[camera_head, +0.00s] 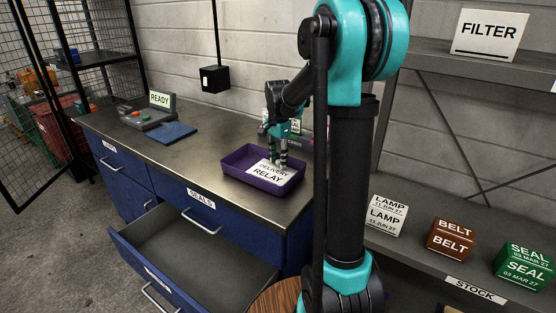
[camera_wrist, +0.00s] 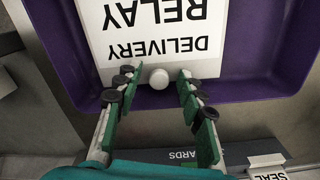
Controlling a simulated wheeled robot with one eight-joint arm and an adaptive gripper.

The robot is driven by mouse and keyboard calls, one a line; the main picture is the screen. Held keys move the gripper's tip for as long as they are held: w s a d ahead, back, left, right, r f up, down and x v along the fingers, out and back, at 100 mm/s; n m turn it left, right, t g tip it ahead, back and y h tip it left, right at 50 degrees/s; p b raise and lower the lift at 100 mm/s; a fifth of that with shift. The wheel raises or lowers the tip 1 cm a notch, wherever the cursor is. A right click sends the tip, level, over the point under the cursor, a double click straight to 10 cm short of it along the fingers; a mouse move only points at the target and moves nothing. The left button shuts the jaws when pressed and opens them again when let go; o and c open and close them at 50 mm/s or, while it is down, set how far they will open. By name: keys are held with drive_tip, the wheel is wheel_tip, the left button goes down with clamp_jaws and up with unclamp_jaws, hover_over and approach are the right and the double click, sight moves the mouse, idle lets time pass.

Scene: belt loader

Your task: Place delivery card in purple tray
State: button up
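The white delivery card (camera_head: 268,173), printed DELIVERY RELAY, lies in the purple tray (camera_head: 234,161) on the counter. In the wrist view the card (camera_wrist: 150,28) appears upside down inside the purple tray (camera_wrist: 255,87). A small round white knob (camera_wrist: 159,78) shows at the card's edge, between my fingers. My gripper (camera_head: 282,160) is over the tray's back right part, pointing down. In the wrist view my gripper (camera_wrist: 156,80) has its two fingers apart, one on each side of the knob, with gaps visible. Whether the fingertips touch the card cannot be told.
A blue drawer (camera_head: 170,249) stands open below the counter. A terminal reading READY (camera_head: 150,112) and a blue pad (camera_head: 171,132) sit at the counter's left. On the right shelf are LAMP (camera_head: 384,216), BELT (camera_head: 451,240) and SEAL (camera_head: 523,266) boxes. The counter's middle is clear.

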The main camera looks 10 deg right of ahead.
wheel_tip(320, 180, up, 12)
idle(0.5)
drive_tip(key=shift+c, duration=0.4)
idle(0.9)
